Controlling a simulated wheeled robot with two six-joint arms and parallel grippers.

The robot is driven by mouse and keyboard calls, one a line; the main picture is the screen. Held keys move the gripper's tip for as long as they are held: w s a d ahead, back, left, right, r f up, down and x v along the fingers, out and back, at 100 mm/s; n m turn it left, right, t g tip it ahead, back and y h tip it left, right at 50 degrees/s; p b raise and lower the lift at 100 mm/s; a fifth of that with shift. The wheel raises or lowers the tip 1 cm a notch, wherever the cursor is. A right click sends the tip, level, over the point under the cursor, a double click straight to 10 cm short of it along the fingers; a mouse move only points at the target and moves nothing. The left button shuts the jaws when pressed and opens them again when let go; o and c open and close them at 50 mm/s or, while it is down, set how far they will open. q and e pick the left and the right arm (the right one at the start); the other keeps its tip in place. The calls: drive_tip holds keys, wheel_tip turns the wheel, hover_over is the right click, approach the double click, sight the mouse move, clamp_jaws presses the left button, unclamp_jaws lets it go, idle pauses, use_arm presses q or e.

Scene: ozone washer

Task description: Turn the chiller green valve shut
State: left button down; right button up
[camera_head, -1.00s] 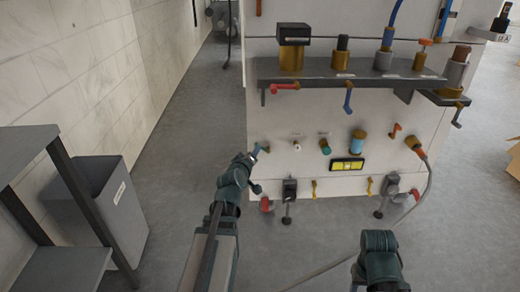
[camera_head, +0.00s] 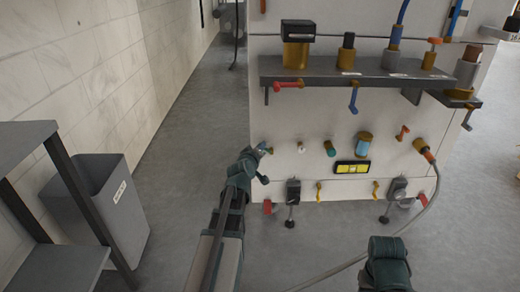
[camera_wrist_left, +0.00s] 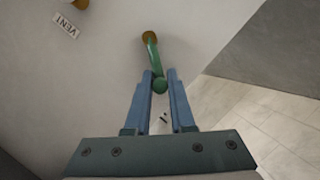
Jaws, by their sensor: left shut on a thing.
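The green valve handle (camera_wrist_left: 154,62) shows in the left wrist view. It is a slim green lever with a round end, running down from a brass stem (camera_wrist_left: 149,37) on the pale panel. My left gripper (camera_wrist_left: 160,84) has its two blue fingers shut on the lever's lower end, one on each side. In the head view my left gripper (camera_head: 265,149) is at the panel's lower left and largely hides the valve. My right arm shows at the bottom right of the head view, but its fingers do not show.
A white fitting (camera_head: 301,147) and a green-tipped fitting (camera_head: 329,149) stick out to the right of my left gripper. A dark shelf (camera_head: 330,72) with several valves juts out above. A grey bin (camera_head: 95,210) stands at left. Grey floor is open between bin and panel.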

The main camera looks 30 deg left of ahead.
use_arm(q)
drive_tip(key=shift+r, duration=0.1)
idle(0.3)
drive_tip(key=shift+w+d+r+m+g+y+p, duration=0.15)
drive_tip(key=shift+d+r+m+g+y+p, duration=0.2)
drive_tip(key=shift+m+p, duration=0.5)
drive_tip(key=shift+w+d+r+m+g+y+p, duration=0.3)
drive_tip(key=shift+d+r+m+g+y+p, duration=0.15)
drive_tip(key=shift+m+p, duration=0.4)
drive_tip(key=shift+w+d+r+m+g+y+p, duration=0.15)
drive_tip(key=shift+d+m+g+y+p, duration=0.1)
drive_tip(key=shift+m, duration=0.15)
drive_tip(key=shift+w+d+f+m+g+y+p, duration=0.15)
drive_tip(key=shift+m+y+p, duration=0.1)
drive_tip(key=shift+m, duration=0.15)
drive_tip(key=shift+w+d+r+m+g+y, duration=0.1)
drive_tip(key=shift+w+d+m+g+y, duration=0.1)
drive_tip(key=shift+d+m+y, duration=0.3)
drive_tip(key=shift+w+d+r+m+g+y, duration=0.1)
drive_tip(key=shift+w+d+m+g+y, duration=0.1)
drive_tip(key=shift+m, duration=0.5)
drive_tip(key=c, duration=0.8)
unclamp_jaws()
